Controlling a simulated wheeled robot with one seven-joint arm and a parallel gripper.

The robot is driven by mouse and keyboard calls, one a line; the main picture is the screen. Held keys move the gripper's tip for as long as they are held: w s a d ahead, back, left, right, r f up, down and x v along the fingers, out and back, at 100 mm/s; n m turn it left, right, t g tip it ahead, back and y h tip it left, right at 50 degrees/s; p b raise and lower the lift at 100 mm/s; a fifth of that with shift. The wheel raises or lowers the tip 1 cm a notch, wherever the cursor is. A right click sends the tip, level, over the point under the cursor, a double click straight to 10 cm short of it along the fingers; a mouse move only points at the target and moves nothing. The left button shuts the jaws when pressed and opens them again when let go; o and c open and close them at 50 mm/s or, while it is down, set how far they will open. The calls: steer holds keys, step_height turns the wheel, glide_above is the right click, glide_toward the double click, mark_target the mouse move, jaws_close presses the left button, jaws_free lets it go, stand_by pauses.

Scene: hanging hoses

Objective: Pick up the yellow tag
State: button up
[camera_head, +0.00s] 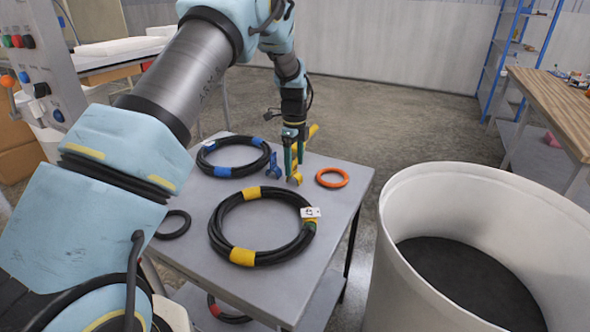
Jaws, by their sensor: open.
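My gripper (293,170) points down over the back right part of the grey table (335,205), its green fingers apart. A small yellow piece (297,178) shows at the fingertips, partly hidden by them; it may be the yellow tag, but I cannot tell. I also cannot tell whether the fingers touch it. The large black hose coil (217,222) in front has yellow bands (242,256) and a white label (310,212).
A blue part (275,166) sits just left of the gripper, and an orange ring (332,177) lies to its right. A black coil with blue bands (233,142) lies behind left. A large white bin (410,240) stands right of the table.

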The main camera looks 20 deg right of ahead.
mark_target(294, 171)
steer(key=shift+f+p, duration=0.3)
steer(key=shift+f, duration=1.15)
steer(key=shift+c, duration=0.2)
steer(key=shift+s, duration=0.1)
jaws_close()
